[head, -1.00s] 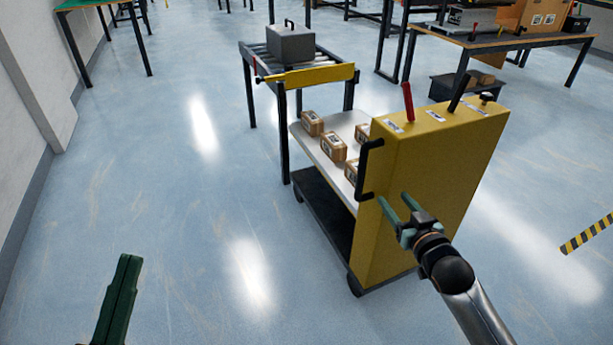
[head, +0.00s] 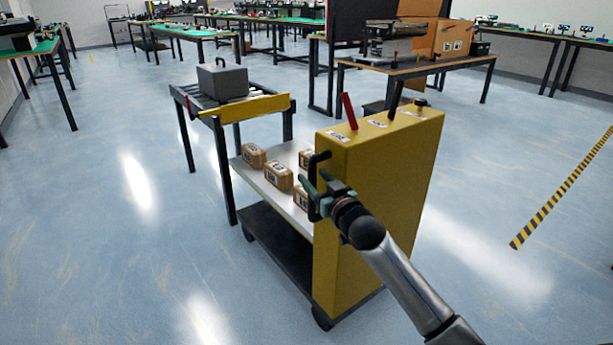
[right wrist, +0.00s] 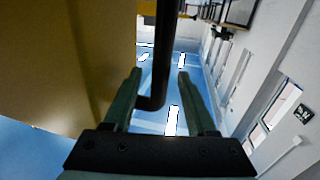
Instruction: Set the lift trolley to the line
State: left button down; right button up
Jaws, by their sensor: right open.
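The lift trolley has a tall yellow housing (head: 375,205) with levers on top, a pale platform (head: 297,217) carrying several small brown boxes, and a dark lower deck on casters. Its black handle (head: 313,187) is on the housing's left edge. My right gripper (head: 310,186) is open at this handle. In the right wrist view the black bar (right wrist: 159,65) shows between the two open green fingers (right wrist: 158,90); contact cannot be told. A roller conveyor table (head: 183,97) stands beyond the platform's far end, with a yellow bar (head: 243,107) across its near end. My left gripper is out of view.
A grey case (head: 222,83) sits on the roller table. A workbench (head: 415,66) with equipment stands behind the trolley. A yellow-black floor stripe (head: 560,190) lies to the right. Blue floor is free to the left and right.

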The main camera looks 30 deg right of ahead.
jog(key=shift+w+d+b, duration=0.15)
jog(key=shift+w+b, duration=0.2)
jog(key=shift+w, duration=0.85)
jog(key=shift+w+d+b, duration=0.15)
jog(key=shift+w+b, duration=0.2)
jog(key=shift+w, duration=0.8)
grip_shut()
